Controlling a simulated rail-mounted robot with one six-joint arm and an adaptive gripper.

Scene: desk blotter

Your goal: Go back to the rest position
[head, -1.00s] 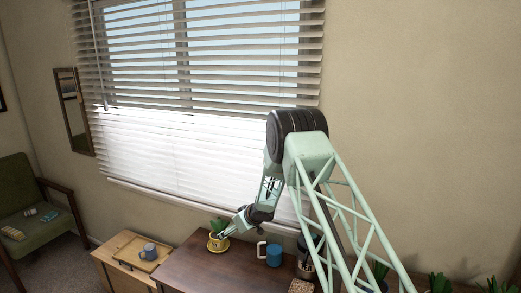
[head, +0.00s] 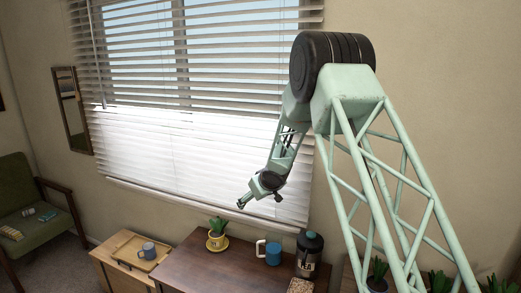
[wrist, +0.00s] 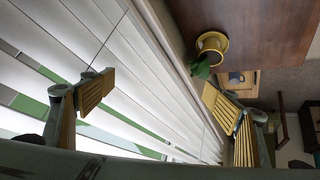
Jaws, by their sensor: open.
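My gripper (head: 243,203) is raised in front of the window blinds, above the desk. In the wrist view my gripper (wrist: 158,100) has its two yellow ribbed finger pads wide apart with nothing between them. A yellow pot with a green plant (head: 217,238) stands on the desk below it. The pot also shows at the top of the wrist view (wrist: 212,42), apart from the fingers.
A blue mug (head: 273,254) and a dark lidded jar (head: 309,252) stand on the wooden desk (head: 205,272). A grey-blue mug (head: 148,250) sits on a wooden tray (head: 124,252) at left. The blinds (head: 190,150) are close behind my arm. A green armchair (head: 25,200) is far left.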

